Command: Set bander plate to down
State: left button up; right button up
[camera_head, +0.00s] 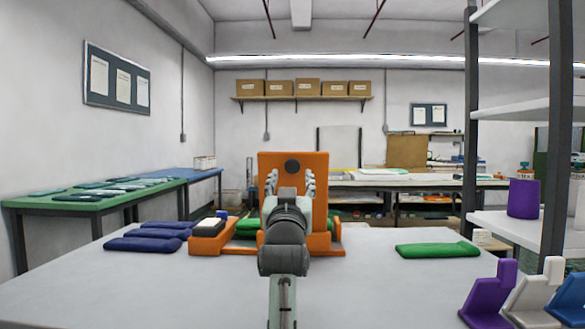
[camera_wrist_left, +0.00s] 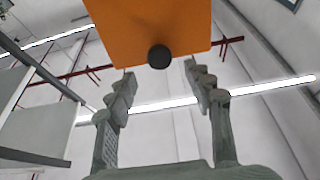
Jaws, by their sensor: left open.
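The orange bander (camera_head: 338,247) stands on the pale table, with its orange plate (camera_head: 292,160) upright at the back. A round black knob (camera_head: 292,166) sits on the upper part of the plate. My left gripper (camera_head: 290,182) is open in front of the plate, fingers pointing up, just below the knob in the picture. The left wrist view shows the plate (camera_wrist_left: 140,22) and knob (camera_wrist_left: 159,56) beyond the open, empty fingertips (camera_wrist_left: 159,72). I cannot tell the gap in depth. My arm hides the middle of the bander. My right gripper is not in view.
A green folded textile (camera_head: 437,250) lies to the right. Purple, white and blue stands (camera_head: 488,298) and a shelf rack (camera_head: 470,120) are at the right.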

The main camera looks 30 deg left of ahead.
aim_at(292, 166)
pick_arm(q)
jog(key=x, duration=0.5)
jog(key=shift+w+a+r, duration=0.15)
jog(key=shift+w+a, duration=0.15)
jog(key=shift+w, duration=0.1)
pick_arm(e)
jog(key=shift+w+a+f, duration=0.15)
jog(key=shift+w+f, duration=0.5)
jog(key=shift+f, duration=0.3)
pick_arm(q)
jog(key=shift+c, duration=0.4)
grip_shut()
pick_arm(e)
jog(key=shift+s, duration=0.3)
